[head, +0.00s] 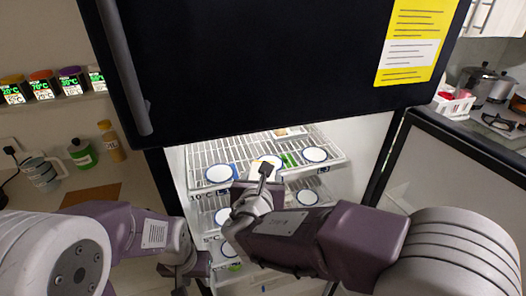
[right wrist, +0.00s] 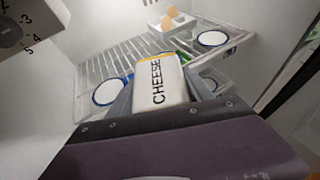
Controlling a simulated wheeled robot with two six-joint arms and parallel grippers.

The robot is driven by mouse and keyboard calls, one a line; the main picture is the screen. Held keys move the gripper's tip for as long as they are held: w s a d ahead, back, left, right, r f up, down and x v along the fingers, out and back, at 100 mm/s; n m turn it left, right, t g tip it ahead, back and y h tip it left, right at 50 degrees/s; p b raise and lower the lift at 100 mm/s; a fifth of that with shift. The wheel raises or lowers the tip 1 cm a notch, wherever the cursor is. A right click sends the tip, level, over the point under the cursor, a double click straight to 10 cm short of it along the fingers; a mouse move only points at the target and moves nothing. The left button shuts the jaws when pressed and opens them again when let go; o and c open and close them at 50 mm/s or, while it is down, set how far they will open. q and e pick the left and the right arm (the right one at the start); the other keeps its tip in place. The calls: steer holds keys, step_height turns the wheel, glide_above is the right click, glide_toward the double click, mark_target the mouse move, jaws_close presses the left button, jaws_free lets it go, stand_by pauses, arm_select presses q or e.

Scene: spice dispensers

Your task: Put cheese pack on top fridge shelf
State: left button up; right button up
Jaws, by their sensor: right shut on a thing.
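The white cheese pack (right wrist: 158,85), with a yellow edge and the word CHEESE, is between the fingers of my right gripper (head: 262,182) in the right wrist view. It is in front of the top fridge shelf (right wrist: 92,72), a white wire rack; I cannot tell whether it touches the shelf. In the head view the pack is hard to make out behind the gripper. The top shelf (head: 240,150) holds blue-rimmed plates (head: 220,173) along its front.
An egg tray (right wrist: 170,22) stands far back on the top shelf, with bare rack around it. A black fridge panel (head: 260,70) overhangs the opening. The open door (head: 470,180) is on the right. Lower shelves hold more plates (head: 307,197). Bottles (head: 110,140) stand left.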

steer(key=w+p, duration=0.1)
steer(key=w, duration=0.4)
steer(key=w+d+p, duration=0.1)
steer(key=w, duration=1)
steer(key=shift+w+d+p, duration=0.25)
steer(key=shift+p, duration=0.15)
steer(key=shift+w+d+r, duration=0.1)
steer(key=shift+w, duration=0.2)
step_height(320, 180, down, 3)
steer(key=shift+w+f+b, duration=0.1)
steer(key=shift+b, duration=0.2)
steer(key=shift+w+f, duration=0.1)
steer(key=shift+f, duration=0.25)
steer(key=shift+f, duration=0.1)
steer(key=o, duration=1.6)
steer(key=shift+o, duration=0.2)
